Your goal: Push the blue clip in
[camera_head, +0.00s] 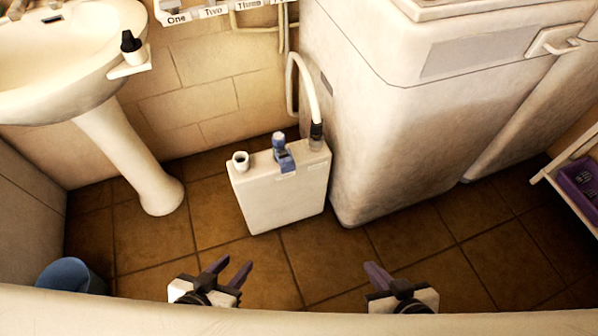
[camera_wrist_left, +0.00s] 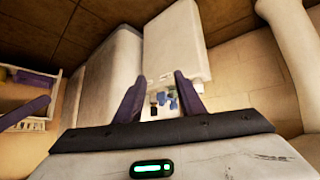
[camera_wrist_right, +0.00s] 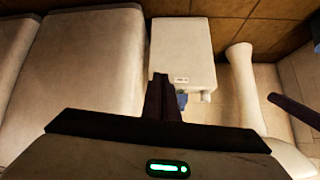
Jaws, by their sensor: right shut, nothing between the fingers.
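The blue clip (camera_head: 283,153) stands on top of a white box-shaped tank (camera_head: 283,196), between a white spout (camera_head: 240,160) and a dark hose fitting (camera_head: 316,135). It also shows in the left wrist view (camera_wrist_left: 172,101) and, partly hidden behind the fingers, in the right wrist view (camera_wrist_right: 182,101). My left gripper (camera_head: 228,271) is open and empty, in front of the tank and lower left of it. My right gripper (camera_head: 378,276) is shut and empty, in front of the tank to the right. Neither gripper touches the clip.
A washbasin (camera_head: 70,60) on a pedestal is at the left, with a blue bucket (camera_head: 70,275) below. A large white appliance (camera_head: 385,120) stands close to the tank's right side. A shelf with a purple basket (camera_head: 580,185) is far right. Tiled floor is free in front.

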